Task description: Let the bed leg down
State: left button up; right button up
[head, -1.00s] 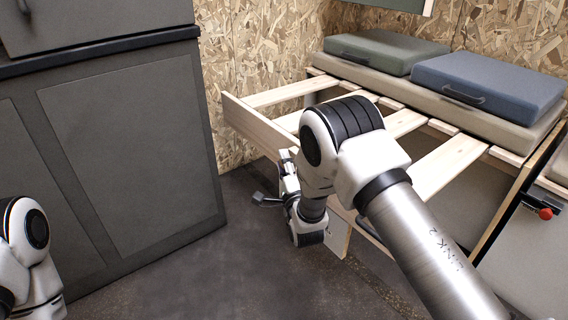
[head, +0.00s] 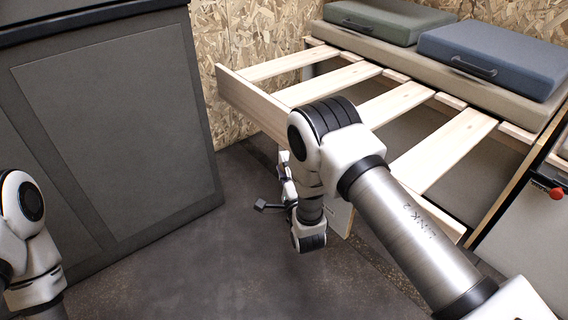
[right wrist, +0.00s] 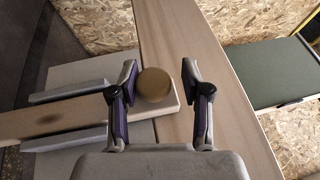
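The slatted bed frame (head: 262,110) stands out from the wall, with a pale wooden front board. My left gripper is out of view.
A dark grey cabinet (head: 115,120) stands at left. Green (head: 385,20) and blue (head: 490,58) cushions lie on the back of the bed. A panel with a red knob (head: 556,194) is at right. The floor (head: 190,270) between cabinet and bed is clear.

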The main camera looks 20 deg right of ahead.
jog(key=shift+s, duration=0.1)
jog(key=s+f, duration=0.1)
jog(key=s, duration=0.6)
jog(key=shift+a+f, duration=0.15)
jog(key=shift+a, duration=0.05)
jog(key=shift+s, duration=0.1)
